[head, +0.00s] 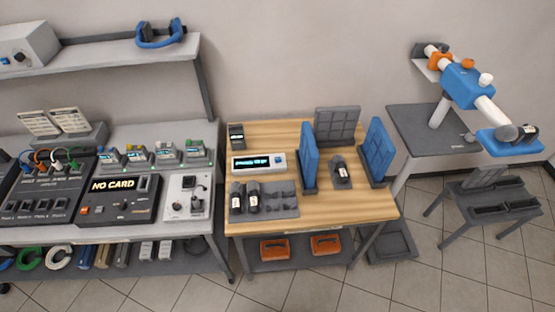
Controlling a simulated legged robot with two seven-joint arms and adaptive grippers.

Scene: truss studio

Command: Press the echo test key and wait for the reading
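On the wooden table (370,207) stands a white console (265,168) with a lit display of cyan text, too small to read for sure. A small button shows at the console's right end (279,161); I cannot tell if it is the echo test key. Right of the console, two upright blue panels (309,157) (377,150) and a grey panel behind (337,127) stand around a dark bottle-like item with a white label (341,171). Neither of my grippers is in view.
A grey tray (285,207) with two dark labelled cylinders lies in front of the console. A small dark device (236,136) stands behind it. At left, a bench holds a panel reading NO CARD (115,186). At right, a blue and white apparatus (465,85) stands on a grey table.

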